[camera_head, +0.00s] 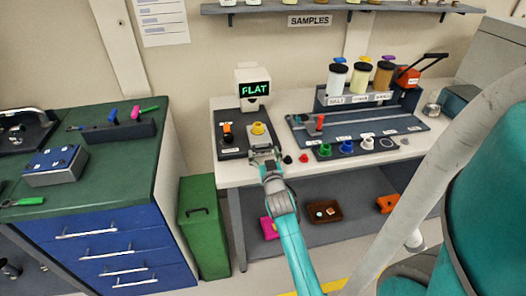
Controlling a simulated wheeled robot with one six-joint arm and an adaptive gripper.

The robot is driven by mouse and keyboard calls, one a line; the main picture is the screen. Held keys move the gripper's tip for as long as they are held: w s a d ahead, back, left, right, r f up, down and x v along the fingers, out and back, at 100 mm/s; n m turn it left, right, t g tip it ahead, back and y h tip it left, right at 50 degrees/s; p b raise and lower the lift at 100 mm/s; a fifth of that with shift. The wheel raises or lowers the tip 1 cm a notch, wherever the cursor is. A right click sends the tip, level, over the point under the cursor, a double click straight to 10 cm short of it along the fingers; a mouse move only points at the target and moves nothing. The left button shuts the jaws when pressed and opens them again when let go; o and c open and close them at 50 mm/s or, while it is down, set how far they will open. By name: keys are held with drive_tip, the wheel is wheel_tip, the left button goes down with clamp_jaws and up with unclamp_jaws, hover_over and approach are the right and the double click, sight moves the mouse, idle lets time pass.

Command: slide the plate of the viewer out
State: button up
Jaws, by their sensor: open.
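The viewer (253,80) is a white box with a lit screen reading "FLAT". It stands at the back left of the white bench, on a dark base (232,152). A yellow round piece (258,128) sits in front of the screen, on a pale plate-like part (257,140). My gripper (264,153) is open at the front of this part, near the bench's front edge. I cannot tell whether the fingers touch the plate. My gripper hides part of its front.
An orange-topped knob (227,131) stands left of the yellow piece. Red, green and blue pieces (325,149) line the bench to the right, before a blue-grey tray (385,128) and lidded jars (360,76). A green bin (203,225) stands left, beside a blue drawer cabinet (110,245).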

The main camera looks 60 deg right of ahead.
drive_tip(key=shift+x, duration=0.8)
drive_tip(key=c, duration=1.4)
drive_tip(key=shift+v, duration=1)
drive_tip(key=o, duration=1.4)
drive_tip(key=shift+a, duration=0.1)
